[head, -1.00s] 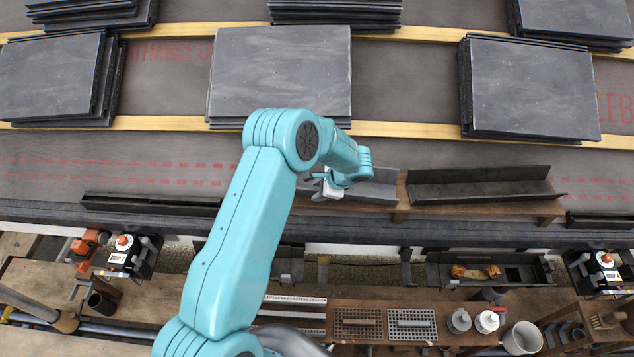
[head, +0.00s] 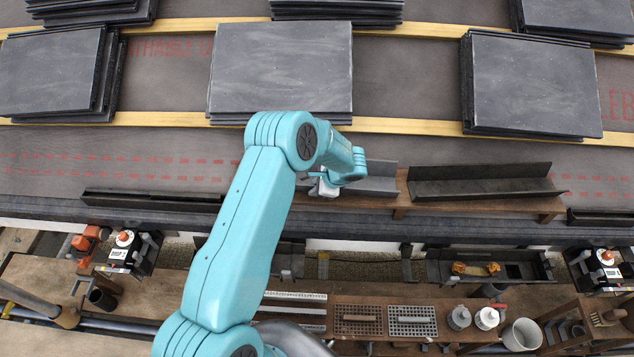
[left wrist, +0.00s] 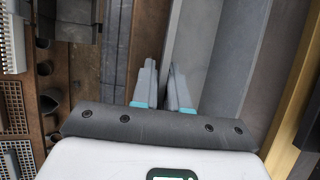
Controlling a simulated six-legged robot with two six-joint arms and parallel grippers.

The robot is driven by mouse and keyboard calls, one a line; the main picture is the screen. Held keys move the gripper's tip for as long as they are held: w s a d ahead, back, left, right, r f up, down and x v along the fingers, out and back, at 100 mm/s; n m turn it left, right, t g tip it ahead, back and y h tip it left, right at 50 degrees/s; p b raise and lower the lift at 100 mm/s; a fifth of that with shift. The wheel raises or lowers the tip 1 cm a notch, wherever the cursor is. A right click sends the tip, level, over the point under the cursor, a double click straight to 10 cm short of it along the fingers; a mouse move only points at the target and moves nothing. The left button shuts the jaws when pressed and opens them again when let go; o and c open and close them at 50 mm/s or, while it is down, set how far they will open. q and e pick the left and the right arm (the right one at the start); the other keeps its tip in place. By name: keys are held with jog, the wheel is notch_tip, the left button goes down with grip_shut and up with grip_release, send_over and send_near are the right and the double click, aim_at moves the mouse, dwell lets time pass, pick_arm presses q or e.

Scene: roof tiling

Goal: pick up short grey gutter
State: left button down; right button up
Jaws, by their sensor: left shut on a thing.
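The short grey gutter (head: 378,184) is a light grey channel lying on the brown wooden ledge in the head view, left of a longer dark gutter. Its left part is hidden behind my left arm. In the left wrist view the grey gutter (left wrist: 232,55) runs up the picture, right of the fingers. My left gripper (head: 324,186) is at its left part. In the left wrist view the left gripper (left wrist: 164,80) has its two fingers close together, shut on the gutter's near wall. I cannot see any lift off the ledge. My right gripper is not in view.
The longer dark gutter (head: 482,182) lies just right on the same ledge (head: 460,210). Stacks of slates (head: 282,72) rest on wooden battens above. Below is a bench with grates (head: 412,321), tins and a white mug (head: 522,336).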

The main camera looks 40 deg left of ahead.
pick_arm(q)
jog(key=shift+r, duration=0.1)
jog(key=shift+s+d+r, duration=0.1)
jog(key=shift+r, duration=0.2)
notch_tip(320, 180, up, 6)
jog(key=shift+r, duration=0.25)
jog(key=s+d+b, duration=0.2)
jog(key=s+d, duration=1)
jog(key=s, duration=0.3)
jog(key=shift+d+f, duration=0.15)
jog(key=shift+d, duration=0.2)
